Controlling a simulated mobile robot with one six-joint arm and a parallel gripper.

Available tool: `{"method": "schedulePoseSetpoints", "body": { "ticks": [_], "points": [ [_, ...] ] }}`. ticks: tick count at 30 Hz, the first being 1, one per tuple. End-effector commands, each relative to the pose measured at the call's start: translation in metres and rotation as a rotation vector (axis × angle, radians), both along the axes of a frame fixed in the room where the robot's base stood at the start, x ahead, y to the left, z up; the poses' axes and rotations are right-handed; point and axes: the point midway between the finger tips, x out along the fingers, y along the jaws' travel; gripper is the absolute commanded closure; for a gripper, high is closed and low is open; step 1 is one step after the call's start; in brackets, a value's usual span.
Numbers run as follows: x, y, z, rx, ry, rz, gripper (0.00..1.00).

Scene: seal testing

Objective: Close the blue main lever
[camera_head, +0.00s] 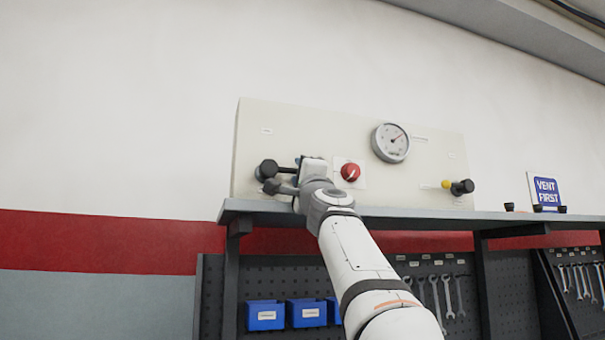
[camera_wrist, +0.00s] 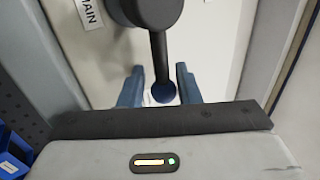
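The main lever (camera_wrist: 162,70) shows in the wrist view as a dark arm running from a round black hub (camera_wrist: 152,10) down to a blue tip (camera_wrist: 163,92). A label reading MAIN (camera_wrist: 89,13) is beside the hub. My gripper (camera_wrist: 160,74) is open, with one blue-grey finger on each side of the lever's tip. A gap shows on the left; the right finger is very near the tip, and contact cannot be told. In the head view my gripper (camera_head: 312,168) is at the panel's left part, right of the black hub (camera_head: 268,170), and hides the tip.
The pale panel (camera_head: 300,125) carries a gauge (camera_head: 390,142), a red knob (camera_head: 350,172) close right of my gripper, and a black and yellow valve (camera_head: 461,187). A shelf edge (camera_head: 400,213) runs below. A VENT FIRST sign (camera_head: 545,190) stands at right.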

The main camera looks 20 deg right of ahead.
Motion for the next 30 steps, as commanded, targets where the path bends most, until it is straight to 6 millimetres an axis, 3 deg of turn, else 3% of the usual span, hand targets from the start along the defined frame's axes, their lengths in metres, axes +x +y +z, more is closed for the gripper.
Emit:
{"method": "schedulePoseSetpoints", "body": {
  "ticks": [7, 18, 30],
  "points": [
    [-0.012, -0.001, -0.011, -0.001, -0.002, -0.001, 0.7],
    [-0.056, -0.002, -0.04, -0.001, -0.001, -0.001, 0.7],
    [-0.065, -0.003, -0.043, 0.001, 0.0, -0.001, 0.7]
  ]
}}
